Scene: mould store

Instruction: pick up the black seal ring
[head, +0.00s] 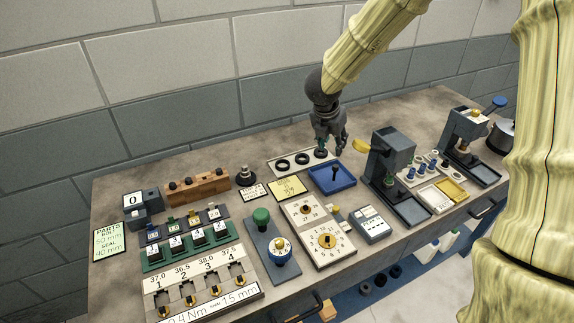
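Several black rings lie in a row on a pale plate (272,164) at the back middle of the bench: a left one (282,165), a middle one (302,159) and a right one (320,154). Which of them is the seal ring I cannot tell. My gripper (332,151) points down just right of the right-hand ring, and its left finger comes close to that ring in the picture. The fingers look apart, with nothing seen between them. Whether they touch the ring or the plate is too small to tell.
A blue tray (318,186) with a dark upright piece stands in front of my gripper. A dark press (388,160) stands to the right. Dial plates (314,237), a wooden block (198,188) and numbered fixtures (203,284) fill the front and left. The bench behind the plate is bare.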

